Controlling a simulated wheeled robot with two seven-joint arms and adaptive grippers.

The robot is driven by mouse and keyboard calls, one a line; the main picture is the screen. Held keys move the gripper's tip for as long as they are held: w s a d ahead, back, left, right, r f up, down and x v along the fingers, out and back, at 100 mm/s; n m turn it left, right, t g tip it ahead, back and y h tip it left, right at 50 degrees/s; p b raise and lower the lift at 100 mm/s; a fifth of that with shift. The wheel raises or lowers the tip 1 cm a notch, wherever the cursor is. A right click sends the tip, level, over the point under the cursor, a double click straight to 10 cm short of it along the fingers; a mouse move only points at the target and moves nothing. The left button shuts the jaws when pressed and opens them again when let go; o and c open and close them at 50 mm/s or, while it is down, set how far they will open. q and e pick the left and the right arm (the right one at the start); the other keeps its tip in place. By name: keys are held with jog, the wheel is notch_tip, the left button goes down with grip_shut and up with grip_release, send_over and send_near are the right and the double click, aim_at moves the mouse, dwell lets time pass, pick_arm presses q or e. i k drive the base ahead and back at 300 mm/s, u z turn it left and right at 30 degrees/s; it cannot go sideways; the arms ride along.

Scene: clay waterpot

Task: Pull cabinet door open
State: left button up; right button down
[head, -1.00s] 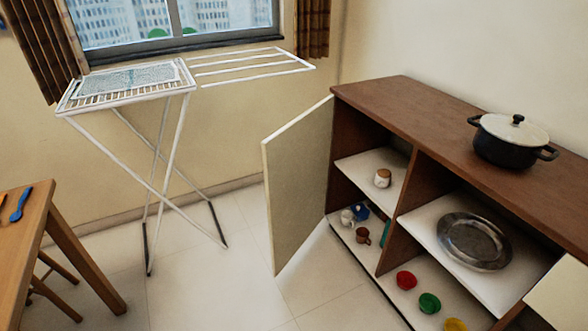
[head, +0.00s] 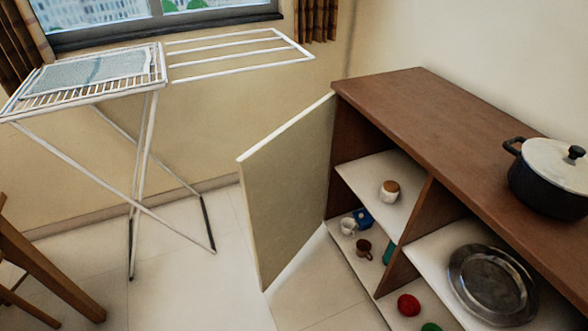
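The brown wooden cabinet (head: 445,110) stands on the right in the head view. Its pale left door (head: 288,190) stands swung wide open, out to the left of the cabinet. The shelves behind it are exposed. A small jar with a brown lid (head: 389,192) stands on the upper shelf. A white cup (head: 348,226), a blue item (head: 364,218) and a brown mug (head: 364,249) are on the lower shelf. Neither of my grippers shows in the view.
A black pot with a white lid (head: 553,175) stands on the cabinet top. A metal plate (head: 492,284) lies on the right shelf, with a red item (head: 408,305) below. A white drying rack (head: 147,165) stands left. Tiled floor (head: 190,285) is clear between rack and door.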

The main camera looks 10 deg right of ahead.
aim_at(283, 178)
jog(key=u, duration=0.3)
jog(key=i, duration=0.8)
jog(key=u, duration=0.65)
